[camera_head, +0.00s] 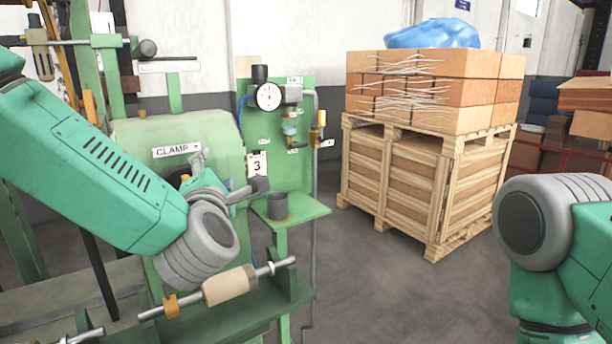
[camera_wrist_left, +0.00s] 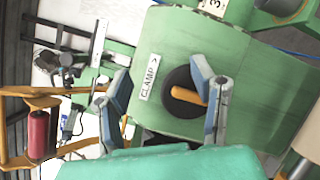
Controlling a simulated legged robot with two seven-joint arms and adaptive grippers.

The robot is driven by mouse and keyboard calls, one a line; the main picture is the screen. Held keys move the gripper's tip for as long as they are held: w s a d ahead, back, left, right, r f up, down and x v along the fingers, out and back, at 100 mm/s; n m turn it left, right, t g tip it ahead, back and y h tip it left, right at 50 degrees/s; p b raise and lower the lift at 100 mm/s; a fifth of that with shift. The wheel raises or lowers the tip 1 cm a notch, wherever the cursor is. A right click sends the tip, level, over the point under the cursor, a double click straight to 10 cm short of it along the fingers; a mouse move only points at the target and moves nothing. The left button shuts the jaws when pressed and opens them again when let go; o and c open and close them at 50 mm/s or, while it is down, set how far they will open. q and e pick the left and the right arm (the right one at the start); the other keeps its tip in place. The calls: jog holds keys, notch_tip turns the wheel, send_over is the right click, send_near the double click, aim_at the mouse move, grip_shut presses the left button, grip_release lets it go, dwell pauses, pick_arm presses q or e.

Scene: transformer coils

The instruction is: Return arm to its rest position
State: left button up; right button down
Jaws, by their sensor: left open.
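My left arm (camera_head: 105,165) comes in from the left and reaches across the front of the green machine with the CLAMP label (camera_head: 177,150). My left gripper (camera_head: 222,178) is in front of that machine, partly hidden behind my grey wrist joint. In the left wrist view its two blue-grey fingers stand wide apart, and the gripper (camera_wrist_left: 163,84) is open and empty. An orange handle on a dark round hub (camera_wrist_left: 185,95) shows between the fingers; I cannot tell how far beyond them it is. My right arm (camera_head: 550,235) shows at the right edge; its gripper is outside the view.
A coil on a metal rod (camera_head: 229,285) lies below the left wrist. A dark cup (camera_head: 277,206) stands on a small green shelf (camera_head: 300,212) beside a gauge panel (camera_head: 268,97). A wooden crate (camera_head: 400,180) bearing boxes stands farther back. The floor between is clear.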

pick_arm(q)
jog(key=s+a+f+m+g+h+b, duration=0.1)
jog(key=s+f+m+g, duration=0.3)
jog(key=f, duration=0.9)
jog(key=s+a+f+m+g+h+b, duration=0.15)
jog(key=s+f+m, duration=0.45)
jog(key=f, duration=0.6)
jog(key=s+f+m+g+h+b, duration=0.15)
jog(key=s+f+m+g, duration=0.35)
jog(key=f, duration=0.8)
jog(key=s+a+f+m+g+b, duration=0.1)
jog(key=s+a+f+m+g, duration=0.1)
jog(key=s, duration=0.6)
jog(key=s+a+f+m+g, duration=0.3)
jog(key=s+a+f+m, duration=0.1)
jog(key=s+f, duration=0.4)
jog(key=s+a+f+m+g+b, duration=0.1)
jog(key=s+a+f+m+g, duration=0.1)
jog(key=s+f+m, duration=0.3)
jog(key=s+a, duration=0.1)
jog(key=s, duration=0.3)
jog(key=shift+a+f+m+g+y+b, duration=0.2)
jog(key=shift+f+m+g+y+b, duration=0.1)
jog(key=shift+g+y, duration=0.1)
pick_arm(e)
notch_tip(320, 180, down, 7)
jog(key=shift+f, duration=0.15)
